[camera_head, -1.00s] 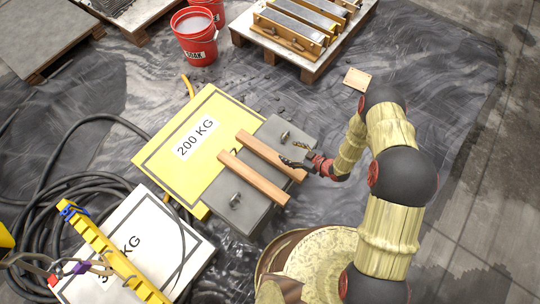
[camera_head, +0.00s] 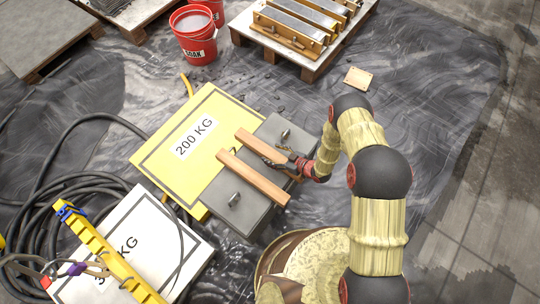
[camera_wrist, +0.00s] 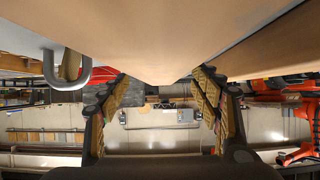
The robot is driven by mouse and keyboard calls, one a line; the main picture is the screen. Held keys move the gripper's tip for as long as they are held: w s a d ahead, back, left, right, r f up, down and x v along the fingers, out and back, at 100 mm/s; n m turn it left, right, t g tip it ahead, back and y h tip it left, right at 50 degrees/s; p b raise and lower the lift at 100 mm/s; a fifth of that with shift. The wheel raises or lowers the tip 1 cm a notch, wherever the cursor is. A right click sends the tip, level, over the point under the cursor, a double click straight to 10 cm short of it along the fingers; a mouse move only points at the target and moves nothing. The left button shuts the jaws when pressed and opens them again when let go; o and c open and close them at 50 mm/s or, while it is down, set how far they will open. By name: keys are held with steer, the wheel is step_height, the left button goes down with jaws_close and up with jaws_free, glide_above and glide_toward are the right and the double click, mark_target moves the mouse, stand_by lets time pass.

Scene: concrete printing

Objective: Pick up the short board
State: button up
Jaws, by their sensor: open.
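Two wooden boards lie side by side across the grey block with metal lifting loops: an upper-right one (camera_head: 250,141) and a lower-left one (camera_head: 252,179), which looks slightly longer. My gripper (camera_head: 271,164) is open at the upper-right board and hides part of its right half. In the wrist view a tan board face (camera_wrist: 150,40) fills the top, very close, its far end narrowing towards the space between the open fingers (camera_wrist: 158,95). I cannot tell whether the fingers touch it. A small flat wooden piece (camera_head: 358,78) lies apart on the floor sheet.
Metal lifting loops (camera_head: 285,134) stand up from the grey block (camera_head: 232,212); one shows close at left in the wrist view (camera_wrist: 70,75). A yellow 200 KG plate (camera_head: 165,150) lies left. A red bucket (camera_head: 195,45) and a loaded pallet (camera_head: 312,70) stand behind.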

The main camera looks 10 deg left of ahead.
jaws_close()
stand_by(1.0)
